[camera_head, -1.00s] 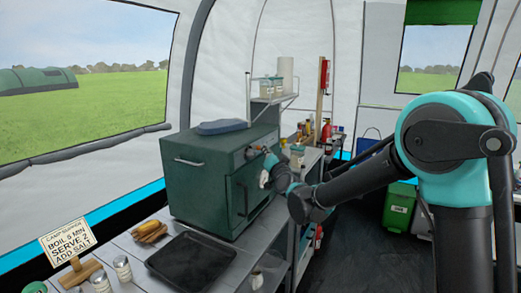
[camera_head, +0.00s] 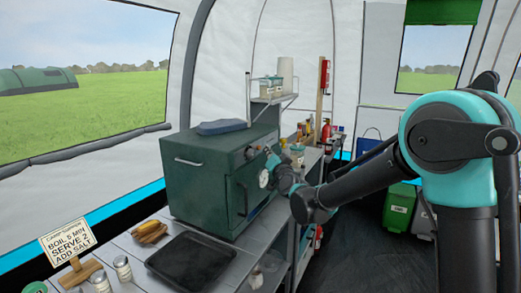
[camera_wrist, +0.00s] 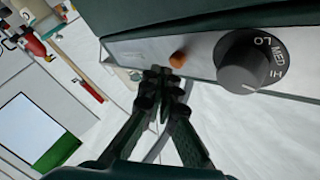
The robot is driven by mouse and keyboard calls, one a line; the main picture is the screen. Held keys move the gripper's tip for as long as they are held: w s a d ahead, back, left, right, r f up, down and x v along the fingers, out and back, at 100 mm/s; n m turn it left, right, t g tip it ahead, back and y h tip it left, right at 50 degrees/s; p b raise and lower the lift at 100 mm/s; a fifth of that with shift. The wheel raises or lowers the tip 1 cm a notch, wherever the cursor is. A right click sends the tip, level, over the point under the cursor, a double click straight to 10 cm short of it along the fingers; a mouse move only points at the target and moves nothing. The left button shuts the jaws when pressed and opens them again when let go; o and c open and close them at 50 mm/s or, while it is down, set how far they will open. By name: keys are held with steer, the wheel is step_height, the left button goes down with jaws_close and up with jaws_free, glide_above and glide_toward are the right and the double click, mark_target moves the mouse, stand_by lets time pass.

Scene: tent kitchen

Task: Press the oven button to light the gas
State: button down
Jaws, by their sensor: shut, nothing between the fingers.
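The oven (camera_head: 195,185) is a dark green box on the counter in the head view, with its front facing right. In the wrist view its grey control panel carries an orange button (camera_wrist: 178,60) and, to the right, a large dark knob (camera_wrist: 243,62) marked LO, MED and HI. My gripper (camera_wrist: 160,76) is shut and empty. Its fingertips are just below and left of the button in the wrist view; I cannot tell whether they touch it. In the head view my gripper (camera_head: 271,160) is at the oven's front, by its upper right part, and the button cannot be made out.
A black tray (camera_head: 190,258), a wooden board with yellow food (camera_head: 149,233), jars (camera_head: 122,268) and a sign (camera_head: 68,243) stand on the counter. A blue folded cloth (camera_head: 221,127) lies on the oven. A shelf with bottles (camera_head: 326,130) stands behind my gripper.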

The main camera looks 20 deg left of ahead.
steer(key=shift+d, duration=0.25)
steer(key=shift+s+d, duration=0.15)
steer(key=shift+d, duration=1.1)
steer(key=shift+s+d, duration=0.1)
steer(key=shift+d, duration=1.1)
steer(key=s+d+f+g+h, duration=0.1)
steer(key=d+f+h, duration=0.1)
steer(key=d+f, duration=0.5)
steer(key=s+d+f+g+h, duration=0.1)
steer(key=d+f+g+h, duration=0.15)
steer(key=d, duration=0.85)
steer(key=s+d+f+h, duration=0.25)
steer(key=d+f, duration=0.25)
steer(key=d, duration=0.4)
steer(key=s+d+f+g+h, duration=0.2)
steer(key=s+d+f, duration=0.5)
steer(key=s+d, duration=0.4)
steer(key=s+d+f+g+h, duration=0.3)
steer(key=s+d+f+g, duration=0.2)
steer(key=s+d+f, duration=0.3)
steer(key=s+d, duration=0.3)
steer(key=shift+s+d+m+h, duration=0.2)
steer(key=shift+s+m+h, duration=0.1)
steer(key=shift+s, duration=0.1)
